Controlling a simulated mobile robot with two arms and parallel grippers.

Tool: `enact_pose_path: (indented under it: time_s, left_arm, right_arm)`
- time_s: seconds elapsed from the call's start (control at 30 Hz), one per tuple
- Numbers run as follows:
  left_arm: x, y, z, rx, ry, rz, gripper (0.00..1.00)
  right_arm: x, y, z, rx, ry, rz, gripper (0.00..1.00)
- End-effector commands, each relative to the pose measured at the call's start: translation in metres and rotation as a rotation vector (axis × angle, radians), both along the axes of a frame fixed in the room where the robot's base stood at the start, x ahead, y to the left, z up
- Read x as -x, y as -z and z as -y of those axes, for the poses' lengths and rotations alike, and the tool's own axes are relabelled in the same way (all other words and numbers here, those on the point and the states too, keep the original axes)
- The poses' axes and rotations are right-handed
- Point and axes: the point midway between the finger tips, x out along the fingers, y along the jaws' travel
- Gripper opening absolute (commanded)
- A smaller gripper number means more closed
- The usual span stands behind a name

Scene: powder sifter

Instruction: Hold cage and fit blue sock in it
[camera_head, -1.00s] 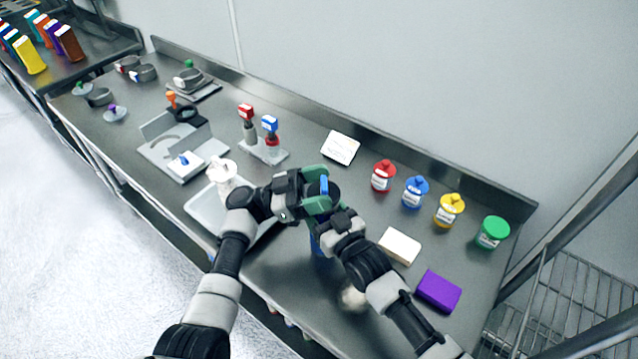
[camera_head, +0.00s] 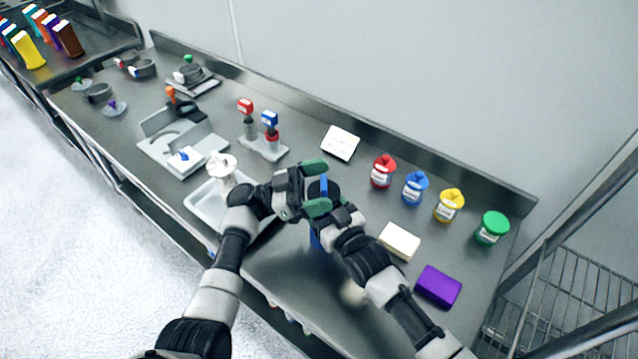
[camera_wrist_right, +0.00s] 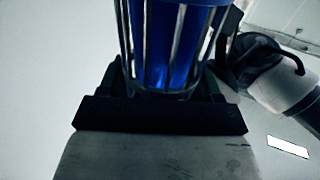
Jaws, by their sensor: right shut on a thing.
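My left gripper (camera_head: 317,188) is open, its green fingertips apart above the dark round top of the cage. A blue strip, part of the blue sock (camera_head: 323,186), shows between the fingertips. In the right wrist view the blue sock (camera_wrist_right: 178,40) stands inside the thin metal bars of the cage (camera_wrist_right: 148,45). My right gripper (camera_wrist_right: 160,100) is shut on the cage and holds it upright. In the head view its fingers and most of the cage are hidden by my arms. I cannot tell whether the sock is fully seated.
A white tray (camera_head: 202,206) with a white part (camera_head: 222,168) lies left of the grippers. Red, blue, yellow and green jars (camera_head: 491,228) line the back right. A cream block (camera_head: 399,241) and a purple block (camera_head: 438,287) lie near my right arm. A stamp stand (camera_head: 263,148) is behind.

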Motion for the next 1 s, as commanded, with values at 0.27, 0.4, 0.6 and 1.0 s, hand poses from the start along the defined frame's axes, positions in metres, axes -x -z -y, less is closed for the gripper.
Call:
enact_pose_path:
  time_s: [0.27,0.4,0.6,1.0]
  left_arm:
    - [0.000,0.001,-0.002,-0.001,-0.001,-0.001,1.00]
    - [0.001,0.007,-0.018,-0.003,-0.002,-0.002,1.00]
    - [0.003,0.018,-0.050,-0.002,-0.001,-0.003,1.00]
    - [0.004,0.025,-0.071,0.000,0.000,0.000,1.00]
  right_arm:
    - [0.000,0.000,0.000,0.000,0.000,0.000,0.38]
    - [0.000,0.000,0.000,0.000,0.000,0.000,0.38]
    - [0.000,0.000,0.000,0.000,0.000,0.000,0.38]
    - [0.000,0.000,0.000,0.000,0.000,0.000,0.38]
